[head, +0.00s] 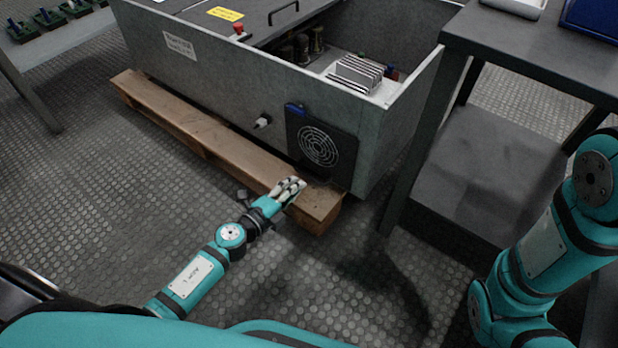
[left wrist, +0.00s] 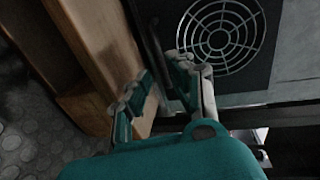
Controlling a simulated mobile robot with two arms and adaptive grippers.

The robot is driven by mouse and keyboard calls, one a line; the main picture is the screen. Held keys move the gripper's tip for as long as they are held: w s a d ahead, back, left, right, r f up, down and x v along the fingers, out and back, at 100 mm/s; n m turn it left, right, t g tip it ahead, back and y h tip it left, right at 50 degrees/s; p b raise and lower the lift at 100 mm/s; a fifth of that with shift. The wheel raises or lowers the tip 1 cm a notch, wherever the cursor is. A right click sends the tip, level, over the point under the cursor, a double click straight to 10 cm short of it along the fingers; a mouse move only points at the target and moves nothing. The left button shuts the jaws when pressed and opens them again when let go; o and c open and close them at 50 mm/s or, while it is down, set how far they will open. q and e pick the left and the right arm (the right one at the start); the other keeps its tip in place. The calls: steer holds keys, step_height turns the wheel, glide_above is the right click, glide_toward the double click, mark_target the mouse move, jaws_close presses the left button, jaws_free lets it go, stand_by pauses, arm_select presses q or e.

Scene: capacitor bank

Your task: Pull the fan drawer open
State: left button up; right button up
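The fan drawer (head: 320,146) is a dark square front with a pale round grille and a blue strip at its top. It sits low in the grey cabinet's wall and looks close against it. My left gripper (head: 291,187) is in front of its lower left edge. In the left wrist view, the drawer front (left wrist: 262,70) is beyond the fingers, and a dark upright bar, seemingly its handle (left wrist: 156,55), runs down towards the gap between them. The left gripper (left wrist: 158,84) is open; I cannot tell whether it touches the bar. My right arm shows at the right, its gripper out of view.
The open-topped grey cabinet (head: 215,72) stands on a wooden pallet (head: 205,135) that juts out below the drawer. A dark table (head: 540,45) with a low shelf stands to the right. A white plug (head: 262,122) sticks out left of the drawer. The floor in front is clear.

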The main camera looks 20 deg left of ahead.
mark_target(308, 177)
arm_select(q)
steer(key=b+x, duration=0.1)
steer(key=x, duration=0.6)
steer(key=shift+s, duration=0.1)
jaws_close()
